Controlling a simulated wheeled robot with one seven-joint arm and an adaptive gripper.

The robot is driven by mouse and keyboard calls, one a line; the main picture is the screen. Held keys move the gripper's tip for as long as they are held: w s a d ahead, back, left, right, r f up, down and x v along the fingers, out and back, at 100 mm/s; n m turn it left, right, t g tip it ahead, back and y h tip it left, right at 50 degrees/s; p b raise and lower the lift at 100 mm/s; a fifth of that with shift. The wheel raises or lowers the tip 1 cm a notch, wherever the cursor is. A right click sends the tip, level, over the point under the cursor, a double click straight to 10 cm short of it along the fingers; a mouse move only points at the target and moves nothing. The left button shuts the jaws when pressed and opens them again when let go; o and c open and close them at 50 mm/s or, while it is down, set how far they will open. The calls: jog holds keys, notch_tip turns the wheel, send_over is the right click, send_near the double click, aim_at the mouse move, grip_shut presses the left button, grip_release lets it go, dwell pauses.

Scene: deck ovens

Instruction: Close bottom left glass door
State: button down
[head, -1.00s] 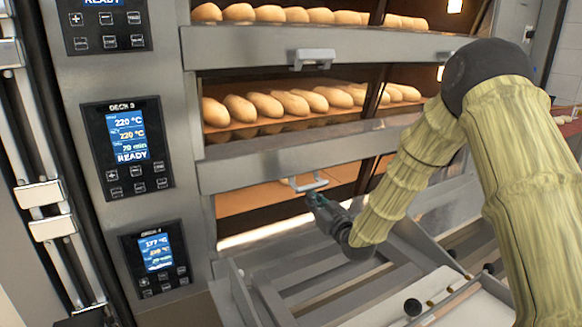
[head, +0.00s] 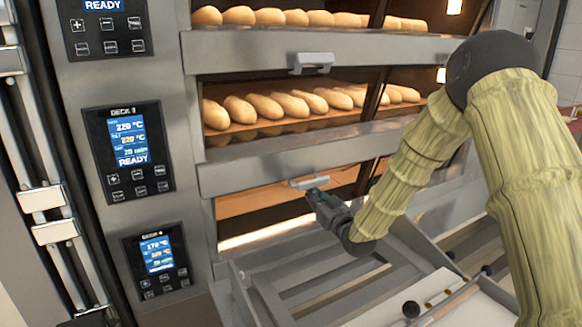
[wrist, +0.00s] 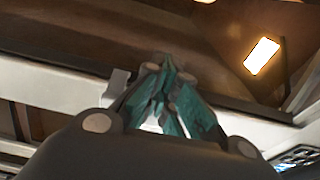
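The deck oven's lowest visible opening (head: 268,203) stands open on the left side, with a bright strip along its lower edge. A metal front bar (head: 250,170) runs above it and carries a small pale handle (head: 309,182). My gripper (head: 316,194) is right at this handle, coming from below and to the right; its tips overlap the handle in the head view. In the wrist view the teal fingers (wrist: 167,75) come together at the tips, in front of a pale metal bar (wrist: 55,90). I see nothing clearly held between them. Whether they touch the handle is unclear.
Baguettes (head: 285,104) lie in the deck above, and more in the top deck. Control panels (head: 128,148) line the left. A metal frame with rails (head: 330,285) and black knobs (head: 411,309) stands below and in front of the oven.

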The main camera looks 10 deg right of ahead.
jog(key=v, duration=0.7)
dwell(0.9)
jog(key=shift+s, duration=0.1)
dwell(0.7)
